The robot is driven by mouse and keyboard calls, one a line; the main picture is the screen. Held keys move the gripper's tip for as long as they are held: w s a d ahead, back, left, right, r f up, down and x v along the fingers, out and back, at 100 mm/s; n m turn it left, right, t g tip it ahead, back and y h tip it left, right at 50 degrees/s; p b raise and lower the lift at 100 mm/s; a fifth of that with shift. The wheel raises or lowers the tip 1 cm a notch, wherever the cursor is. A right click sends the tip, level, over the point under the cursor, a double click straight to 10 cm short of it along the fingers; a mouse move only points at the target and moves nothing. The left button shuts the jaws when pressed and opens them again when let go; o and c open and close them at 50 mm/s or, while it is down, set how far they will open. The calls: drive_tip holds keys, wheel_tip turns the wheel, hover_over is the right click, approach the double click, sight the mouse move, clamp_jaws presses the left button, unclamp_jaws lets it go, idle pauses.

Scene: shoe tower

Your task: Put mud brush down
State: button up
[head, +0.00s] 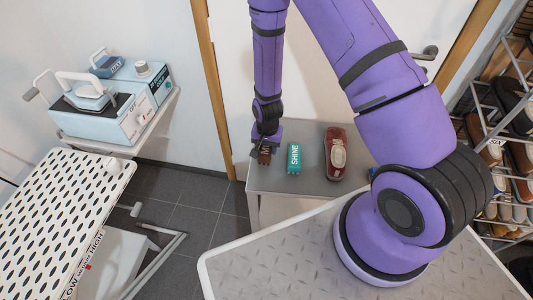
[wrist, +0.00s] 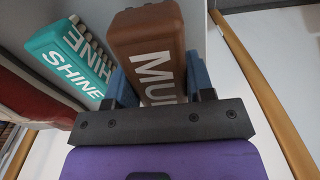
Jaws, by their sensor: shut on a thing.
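The mud brush (wrist: 148,42) is a brown block with white "MU" lettering visible; my gripper hides the rest of the word. My gripper (wrist: 158,88) is shut on it, with blue fingers on both sides. In the head view my gripper (head: 266,143) points down at the left end of a small grey table (head: 312,190), and the mud brush (head: 264,158) shows as a small brown patch below it. I cannot tell whether the brush touches the tabletop.
A teal "SHINE" brush (head: 294,158) stands just right of the mud brush, with a gap. Further right is a red-brown shoe-like item (head: 336,155) with a pale top. The table's front strip is clear. A shoe rack (head: 500,130) stands at the right.

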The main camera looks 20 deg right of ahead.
drive_tip(key=shift+a+f, duration=0.1)
drive_tip(key=shift+f, duration=1.65)
drive_tip(key=o, duration=1.2)
drive_tip(key=shift+f, duration=0.1)
